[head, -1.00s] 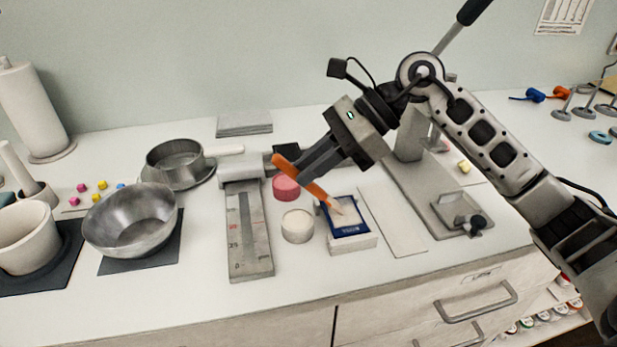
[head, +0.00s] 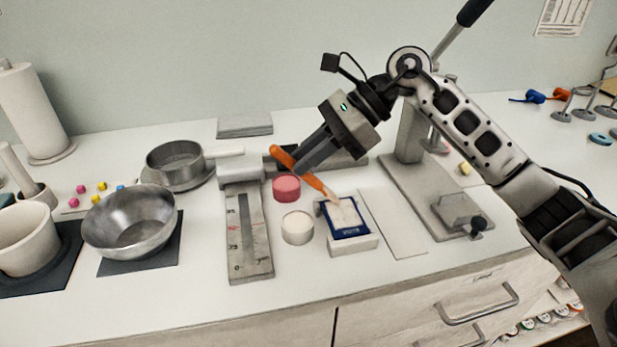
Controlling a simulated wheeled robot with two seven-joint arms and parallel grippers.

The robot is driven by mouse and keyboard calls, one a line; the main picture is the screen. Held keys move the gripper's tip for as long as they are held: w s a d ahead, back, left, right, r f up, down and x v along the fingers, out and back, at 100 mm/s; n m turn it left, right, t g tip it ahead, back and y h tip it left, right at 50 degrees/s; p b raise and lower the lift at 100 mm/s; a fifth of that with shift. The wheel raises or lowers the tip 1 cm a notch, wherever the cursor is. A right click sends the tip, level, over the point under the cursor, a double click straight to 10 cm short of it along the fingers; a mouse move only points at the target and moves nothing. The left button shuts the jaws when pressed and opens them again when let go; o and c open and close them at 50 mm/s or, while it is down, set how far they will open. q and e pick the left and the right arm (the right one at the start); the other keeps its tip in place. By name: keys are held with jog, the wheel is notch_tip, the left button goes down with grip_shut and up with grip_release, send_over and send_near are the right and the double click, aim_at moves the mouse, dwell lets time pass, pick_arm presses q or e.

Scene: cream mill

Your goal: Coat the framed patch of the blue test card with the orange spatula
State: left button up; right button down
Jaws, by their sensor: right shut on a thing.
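The blue test card (head: 349,232) lies on a white block (head: 352,245) right of the bench's middle. Pale cream covers much of its framed patch (head: 344,216); blue shows around the edges. My right gripper (head: 304,167) is shut on the orange spatula (head: 310,179), up and left of the card. The spatula slants down to the right. Its pale tip is at the upper left part of the patch; I cannot tell whether it touches. My left gripper is not in view.
A white round jar (head: 298,228) and a pink round jar (head: 286,188) stand left of the card. A grey graduated gauge block (head: 247,240) is further left. A metal bowl (head: 130,222) stands at left. A pale strip (head: 392,222) and a metal stand (head: 437,205) lie right.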

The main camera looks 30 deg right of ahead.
jog(key=shift+r, duration=0.1)
jog(key=shift+r+p, duration=1.2)
jog(key=shift+r, duration=0.75)
